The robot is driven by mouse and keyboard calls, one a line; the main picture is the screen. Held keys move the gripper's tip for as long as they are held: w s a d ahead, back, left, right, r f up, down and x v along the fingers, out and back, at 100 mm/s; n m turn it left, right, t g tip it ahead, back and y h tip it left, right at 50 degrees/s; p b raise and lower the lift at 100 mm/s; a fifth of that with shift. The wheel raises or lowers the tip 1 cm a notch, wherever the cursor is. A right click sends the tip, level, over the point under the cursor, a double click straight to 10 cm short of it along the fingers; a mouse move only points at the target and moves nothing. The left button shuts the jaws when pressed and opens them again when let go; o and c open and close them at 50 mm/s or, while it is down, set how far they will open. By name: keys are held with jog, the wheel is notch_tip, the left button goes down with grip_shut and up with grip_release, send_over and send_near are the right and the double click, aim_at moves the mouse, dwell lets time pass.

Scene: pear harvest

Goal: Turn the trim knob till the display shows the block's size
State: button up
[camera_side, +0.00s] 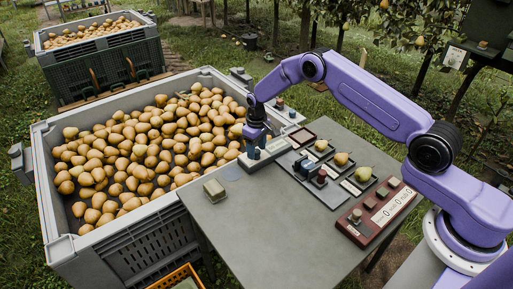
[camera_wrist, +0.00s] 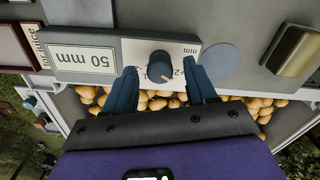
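The trim knob (camera_wrist: 160,66) is a dark round knob on a pale scale plate (camera_wrist: 135,52) marked in mm, seen upside down in the wrist view. An orange pointer mark shows at its lower edge. Left of it is the display (camera_wrist: 82,59), reading 50 mm. My gripper (camera_wrist: 160,70) has its blue fingers either side of the knob, with a visible gap on each side; it is open. In the side view my gripper (camera_side: 257,140) is low over the grey device at the table's back edge. A metal block (camera_side: 214,190) lies on the table; it also shows in the wrist view (camera_wrist: 293,50).
A large grey bin (camera_side: 60,225) full of pears stands left of the table (camera_side: 275,225). Trays with pears (camera_side: 341,159) and a red panel with counters (camera_side: 378,212) are at the right. A flat round disc (camera_wrist: 220,61) lies beside the knob plate.

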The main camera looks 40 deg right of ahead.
notch_tip(320, 180, up, 17)
jog(key=shift+r, duration=0.2)
dwell(0.5)
